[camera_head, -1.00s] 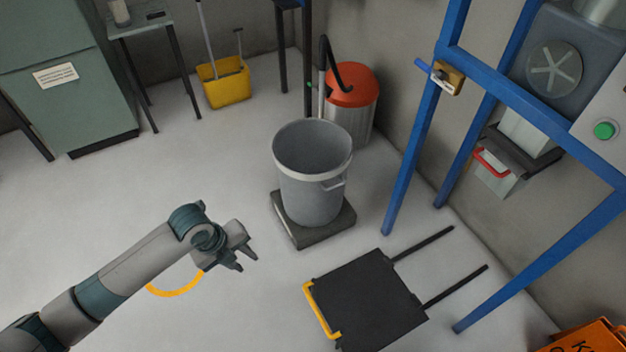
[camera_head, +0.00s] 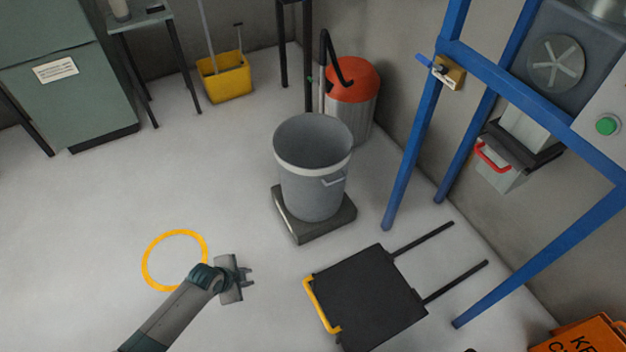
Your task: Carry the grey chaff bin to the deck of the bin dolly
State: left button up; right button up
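The grey chaff bin (camera_head: 312,190) stands upright and open-topped on a low dark square base (camera_head: 305,235). A handle shows on the right of its side, and it looks empty as far as I can see inside. A flat black deck with a yellow handle (camera_head: 368,300), which looks like the bin dolly, lies on the floor in front and to the right; nothing is on it. My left gripper (camera_head: 251,277) is open and empty, left of the deck and nearer than the bin, apart from both. My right gripper is not in view.
Two dark rails (camera_head: 455,282) run from the deck toward a blue frame (camera_head: 405,165). A red-lidded drum (camera_head: 352,98) stands close behind the bin. A yellow ring (camera_head: 147,262) marks the floor at left. An orange box (camera_head: 583,338) sits at bottom right. The left floor is clear.

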pick_arm(q)
jog(key=s+f+n, duration=0.4)
jog(key=s+f, duration=0.3)
jog(key=s, duration=0.3)
jog(key=s+f+n+y, duration=0.1)
jog(key=s+f+n, duration=0.3)
jog(key=s, duration=0.6)
jog(key=s+f+n, duration=0.5)
jog(key=s+f, duration=0.4)
jog(key=s, duration=0.1)
jog(key=shift+s+a+f+g+y, duration=0.2)
jog(key=shift+s+f+g+y, duration=0.1)
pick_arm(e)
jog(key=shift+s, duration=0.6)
